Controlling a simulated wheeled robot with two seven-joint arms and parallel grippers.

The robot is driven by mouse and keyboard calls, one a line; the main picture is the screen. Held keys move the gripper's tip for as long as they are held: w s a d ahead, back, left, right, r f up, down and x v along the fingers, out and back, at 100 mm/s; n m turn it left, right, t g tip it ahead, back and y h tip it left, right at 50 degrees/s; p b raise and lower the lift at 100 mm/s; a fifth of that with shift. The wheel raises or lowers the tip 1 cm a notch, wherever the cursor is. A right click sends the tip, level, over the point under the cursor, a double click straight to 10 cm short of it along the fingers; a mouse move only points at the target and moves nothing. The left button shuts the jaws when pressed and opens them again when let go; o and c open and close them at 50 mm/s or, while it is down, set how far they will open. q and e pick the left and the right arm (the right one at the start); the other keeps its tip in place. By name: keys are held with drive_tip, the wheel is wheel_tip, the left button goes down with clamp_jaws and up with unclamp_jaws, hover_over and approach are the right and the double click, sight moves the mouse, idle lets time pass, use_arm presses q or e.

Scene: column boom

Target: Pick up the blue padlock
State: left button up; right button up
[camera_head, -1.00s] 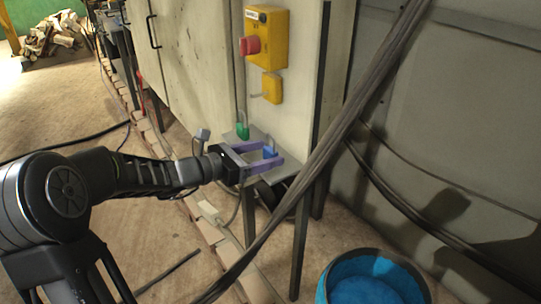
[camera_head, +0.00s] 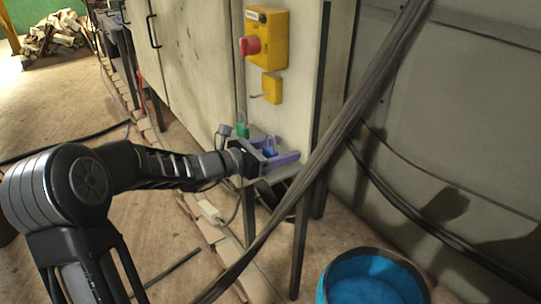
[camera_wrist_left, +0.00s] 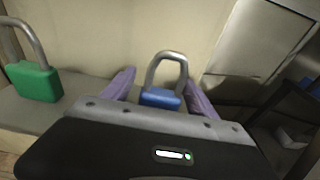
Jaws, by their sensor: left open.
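The blue padlock (camera_head: 270,150) stands upright on a small grey shelf (camera_head: 292,171) against the cabinet. It also shows in the left wrist view (camera_wrist_left: 160,98), with its grey shackle up. My left gripper (camera_head: 281,149) is open, with its purple fingers on either side of the blue padlock. In the left wrist view the fingers (camera_wrist_left: 160,90) flank it with a gap on each side. The lower part of the padlock is hidden behind the gripper body there. My right gripper is not in view.
A green padlock (camera_head: 242,130) stands on the same shelf, left of the blue one. A yellow switch box (camera_head: 267,40) with a red knob and a smaller yellow box (camera_head: 271,88) are above. A thick cable bundle (camera_head: 340,125) slants past the shelf's right side. A blue bucket (camera_head: 372,285) is below.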

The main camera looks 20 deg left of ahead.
use_arm(q)
drive_tip(key=shift+c, duration=0.2)
clamp_jaws()
idle(0.4)
